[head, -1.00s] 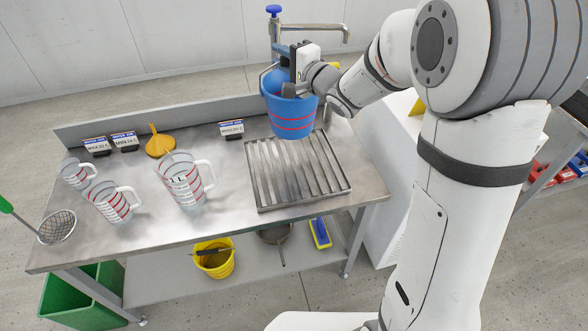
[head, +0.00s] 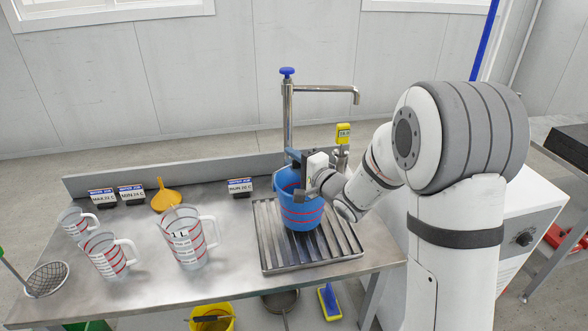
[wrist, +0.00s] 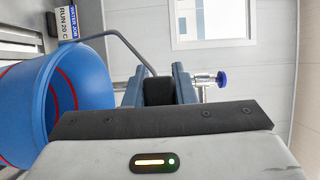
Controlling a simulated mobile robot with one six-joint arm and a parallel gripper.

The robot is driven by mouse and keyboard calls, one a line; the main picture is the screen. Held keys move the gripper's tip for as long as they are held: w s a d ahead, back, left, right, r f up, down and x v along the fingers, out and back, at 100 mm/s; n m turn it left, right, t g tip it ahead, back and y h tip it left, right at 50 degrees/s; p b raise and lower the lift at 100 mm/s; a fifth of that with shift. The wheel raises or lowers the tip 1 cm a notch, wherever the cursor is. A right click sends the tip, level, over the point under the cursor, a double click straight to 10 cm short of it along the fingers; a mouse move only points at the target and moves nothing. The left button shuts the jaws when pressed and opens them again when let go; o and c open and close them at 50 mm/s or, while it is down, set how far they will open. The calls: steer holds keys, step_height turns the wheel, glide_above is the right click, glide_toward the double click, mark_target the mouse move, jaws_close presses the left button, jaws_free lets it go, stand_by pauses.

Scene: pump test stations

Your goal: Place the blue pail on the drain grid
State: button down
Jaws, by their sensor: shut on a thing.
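The blue pail (head: 301,213) with red lines is upright over the back middle of the drain grid (head: 318,262) in the head view. I cannot tell whether its base touches the slats. My gripper (head: 302,170) is at the pail's rim. In the wrist view, my gripper (wrist: 158,88) is shut on the pail's grey wire handle, and the pail (wrist: 90,80) is tilted in the picture at the left, its inside showing. The pail hides some of the grid's slats.
A tap (head: 288,110) with a blue knob rises behind the grid, its spout above. Measuring jugs (head: 187,238), a yellow funnel (head: 166,199) and small sign cards (head: 240,187) stand left. A strainer (head: 46,279) lies at the far left. The bench front centre is clear.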

step_height(320, 180, down, 2)
steer(key=shift+f, duration=0.1)
steer(key=c, duration=1.6)
jaws_free()
steer(key=shift+f, duration=0.1)
steer(key=shift+c, duration=0.2)
steer(key=o, duration=0.4)
steer(key=shift+o, duration=0.2)
